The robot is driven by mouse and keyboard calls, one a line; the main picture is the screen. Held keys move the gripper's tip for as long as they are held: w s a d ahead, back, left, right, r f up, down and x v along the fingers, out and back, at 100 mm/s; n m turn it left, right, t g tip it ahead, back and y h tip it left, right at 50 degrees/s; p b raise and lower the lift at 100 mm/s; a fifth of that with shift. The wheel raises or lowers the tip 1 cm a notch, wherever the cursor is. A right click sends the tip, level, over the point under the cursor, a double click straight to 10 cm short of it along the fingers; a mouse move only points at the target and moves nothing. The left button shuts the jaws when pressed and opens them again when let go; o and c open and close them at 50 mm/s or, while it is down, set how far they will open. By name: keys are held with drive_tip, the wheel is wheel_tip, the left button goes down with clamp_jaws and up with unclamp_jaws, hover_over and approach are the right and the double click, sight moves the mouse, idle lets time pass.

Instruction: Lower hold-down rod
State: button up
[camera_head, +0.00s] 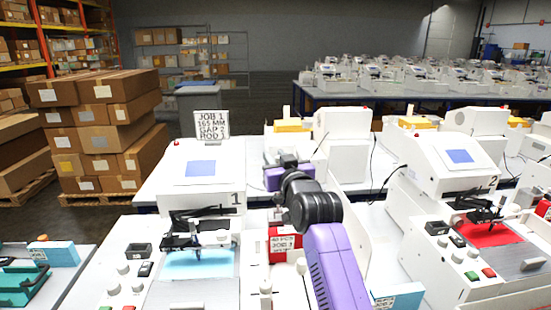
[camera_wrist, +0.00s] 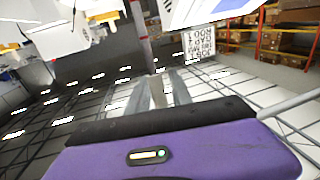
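Plotter 1 (camera_head: 205,185) is a white machine with the number 1 on its housing. A black rod-and-carriage assembly (camera_head: 200,213) spans its bed above a light-blue sheet (camera_head: 200,264). I cannot tell for sure which bar is the hold-down rod. My gripper (camera_wrist: 168,88) shows in the wrist view as grey fingers close together beyond a purple body. No held object is clear, and the finger gap is hard to judge. In the head view my purple wrist is right of plotter 1, apart from the rod assembly, and the fingertips are hidden.
A sign (camera_head: 211,124) reads JOB 1, 165 MM, GAP 2, ROD 1; it also shows inverted in the wrist view (camera_wrist: 200,45). Plotter 2 (camera_head: 455,165) with a red sheet (camera_head: 487,234) stands right. Red (camera_head: 284,243) and blue (camera_head: 398,297) boxes lie near my arm.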

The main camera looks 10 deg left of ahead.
clamp_jaws()
idle(1.2)
